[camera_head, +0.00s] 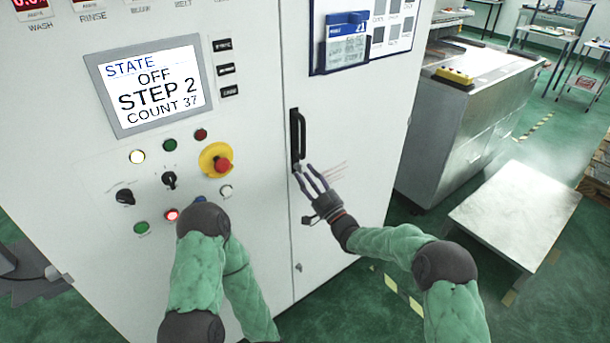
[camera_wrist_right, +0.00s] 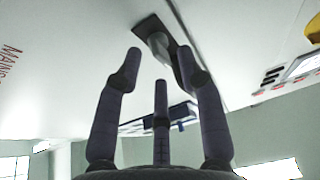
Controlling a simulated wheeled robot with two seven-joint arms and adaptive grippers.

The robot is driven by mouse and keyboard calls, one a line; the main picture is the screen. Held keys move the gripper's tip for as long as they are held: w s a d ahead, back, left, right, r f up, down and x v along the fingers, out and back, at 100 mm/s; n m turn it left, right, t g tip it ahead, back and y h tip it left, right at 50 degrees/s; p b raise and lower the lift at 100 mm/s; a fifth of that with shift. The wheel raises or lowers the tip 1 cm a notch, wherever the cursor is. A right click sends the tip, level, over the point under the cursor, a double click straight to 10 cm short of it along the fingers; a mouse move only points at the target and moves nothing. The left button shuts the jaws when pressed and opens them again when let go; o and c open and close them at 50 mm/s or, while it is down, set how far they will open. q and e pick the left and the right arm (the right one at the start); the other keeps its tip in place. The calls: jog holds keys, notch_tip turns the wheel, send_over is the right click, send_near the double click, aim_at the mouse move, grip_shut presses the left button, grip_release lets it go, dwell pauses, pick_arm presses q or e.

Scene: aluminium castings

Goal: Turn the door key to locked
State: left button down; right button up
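A dark door handle (camera_head: 298,135) stands upright on the white cabinet door (camera_head: 355,125). A small grey piece, which may be the key, shows at the handle's lower end in the right wrist view (camera_wrist_right: 158,42); I cannot tell whether it is at locked. My right gripper (camera_head: 305,172) is just below the handle's lower end, its fingers pointing up at it. In the right wrist view, its three fingers (camera_wrist_right: 166,68) are spread with nothing between them, and the grey piece is beyond their tips. My left arm is bent low in front of the panel; its gripper is out of view.
A control panel with a screen (camera_head: 150,85), several buttons, and a red stop knob (camera_head: 221,164) is left of the handle. A clipboard (camera_head: 365,35) hangs above right. A metal machine (camera_head: 470,110) and a low grey table (camera_head: 510,215) stand right, with green floor between.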

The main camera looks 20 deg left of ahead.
jog(key=shift+x, duration=0.75)
grip_shut()
jog(key=shift+m, duration=0.4)
jog(key=shift+s+a+r+m+t+h+b, duration=0.1)
jog(key=shift+m+t+h+b, duration=0.8)
jog(key=shift+m, duration=1.65)
jog(key=shift+s+f+m+t+h+b, duration=0.1)
jog(key=shift+m+t+h+b, duration=0.35)
jog(key=shift+m+h, duration=1.55)
jog(key=shift+s+a+r+m+t+h+b, duration=0.1)
jog(key=shift+m+t+h+b, duration=0.45)
jog(key=shift+m, duration=2.5)
jog(key=shift+d+m+g+b, duration=0.1)
jog(key=shift+m+g+b, duration=0.2)
jog(key=shift+b, duration=0.05)
